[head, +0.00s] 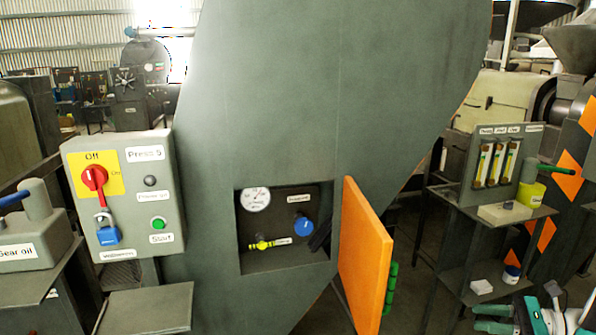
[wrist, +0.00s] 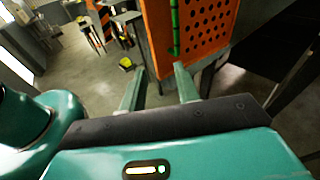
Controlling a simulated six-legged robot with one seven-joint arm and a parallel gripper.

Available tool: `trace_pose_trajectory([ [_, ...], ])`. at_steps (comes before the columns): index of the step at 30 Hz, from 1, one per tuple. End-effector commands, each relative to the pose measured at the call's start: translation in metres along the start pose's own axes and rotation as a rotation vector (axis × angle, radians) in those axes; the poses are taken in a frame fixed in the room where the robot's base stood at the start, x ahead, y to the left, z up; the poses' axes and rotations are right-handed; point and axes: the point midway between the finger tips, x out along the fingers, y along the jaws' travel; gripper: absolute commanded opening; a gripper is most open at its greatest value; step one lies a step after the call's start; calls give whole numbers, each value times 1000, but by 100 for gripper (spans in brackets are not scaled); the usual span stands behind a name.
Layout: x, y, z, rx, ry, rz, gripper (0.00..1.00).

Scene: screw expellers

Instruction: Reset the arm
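My gripper (wrist: 159,72) shows in the wrist view with its two teal fingers spread apart and nothing between them. It is open and empty, and the floor and the orange door (wrist: 190,30) show beyond the fingers. The orange door (head: 364,255) stands swung open at the right of a recess with a gauge (head: 256,199), a blue knob (head: 303,224) and a yellow valve (head: 262,244).
A grey control box (head: 125,195) with a red switch, blue padlock and green button stands left. A gear oil can (head: 32,235) sits at far left. A metal stand (head: 450,225) with gauge tubes and small containers stands right. Open floor (wrist: 90,85) shows in the wrist view.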

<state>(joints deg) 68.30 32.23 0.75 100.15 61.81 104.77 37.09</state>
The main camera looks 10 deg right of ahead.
Motion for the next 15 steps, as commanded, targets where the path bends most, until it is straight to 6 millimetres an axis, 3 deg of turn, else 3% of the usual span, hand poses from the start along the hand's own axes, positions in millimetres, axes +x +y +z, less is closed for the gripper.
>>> trace_pose_trajectory([
  [8, 79, 28, 36, -173, 215, 197, 32],
  [15, 157, 88, 69, -494, 472, 462, 32],
])
